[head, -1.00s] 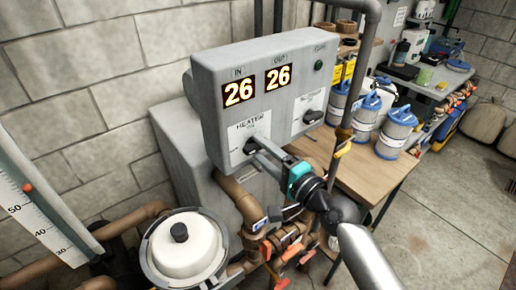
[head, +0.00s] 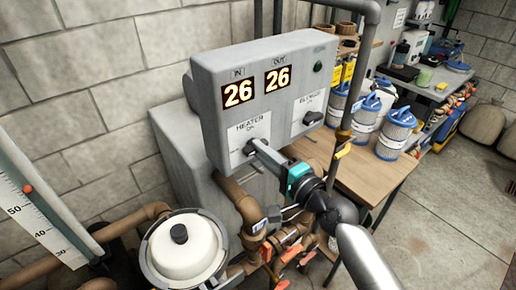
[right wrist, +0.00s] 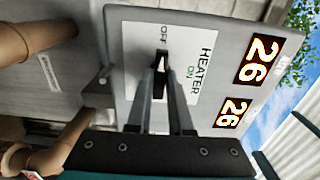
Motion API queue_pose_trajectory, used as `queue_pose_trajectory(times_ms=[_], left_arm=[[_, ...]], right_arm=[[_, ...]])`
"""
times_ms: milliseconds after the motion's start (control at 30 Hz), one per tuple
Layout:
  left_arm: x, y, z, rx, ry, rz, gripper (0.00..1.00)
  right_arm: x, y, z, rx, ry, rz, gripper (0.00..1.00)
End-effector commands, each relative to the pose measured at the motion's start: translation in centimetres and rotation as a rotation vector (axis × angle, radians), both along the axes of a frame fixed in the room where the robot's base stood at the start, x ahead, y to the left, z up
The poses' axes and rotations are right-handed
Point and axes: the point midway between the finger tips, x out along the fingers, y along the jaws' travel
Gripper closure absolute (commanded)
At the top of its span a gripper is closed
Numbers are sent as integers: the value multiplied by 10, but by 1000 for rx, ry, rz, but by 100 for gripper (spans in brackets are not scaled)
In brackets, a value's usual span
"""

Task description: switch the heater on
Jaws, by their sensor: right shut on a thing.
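The heater knob (head: 250,149) is a small dark knob on a white plate marked HEATER, low on the left of the grey control box (head: 222,110). My right gripper (head: 254,147) reaches it from the lower right and is shut on it. In the right wrist view the knob (right wrist: 160,62) sits between the two fingertips (right wrist: 160,75). Its visible end lies toward the OFF mark, with ON to one side; the fingers partly hide it. The displays (head: 258,87) read 26 and 26. My left gripper is not in view.
A second dark knob (head: 313,117) on its own plate and a green lamp (head: 319,67) are at the box's right. Pipes with orange-handled valves (head: 265,250) and a white-lidded round vessel (head: 187,245) stand below. A wooden table (head: 345,160) is behind my right arm.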

Motion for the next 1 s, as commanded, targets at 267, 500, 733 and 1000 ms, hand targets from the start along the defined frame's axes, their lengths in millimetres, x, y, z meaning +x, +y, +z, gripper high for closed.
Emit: queue_pose_trajectory(times_ms=[267,500,733,1000], left_arm=[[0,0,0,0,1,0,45],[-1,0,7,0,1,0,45],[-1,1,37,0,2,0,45],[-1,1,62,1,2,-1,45]], right_arm=[[0,0,0,0,0,0,100],[0,0,1,77,62,-2,100],[0,0,4,513,400,-3,100],[0,0,2,957,740,0,100]])
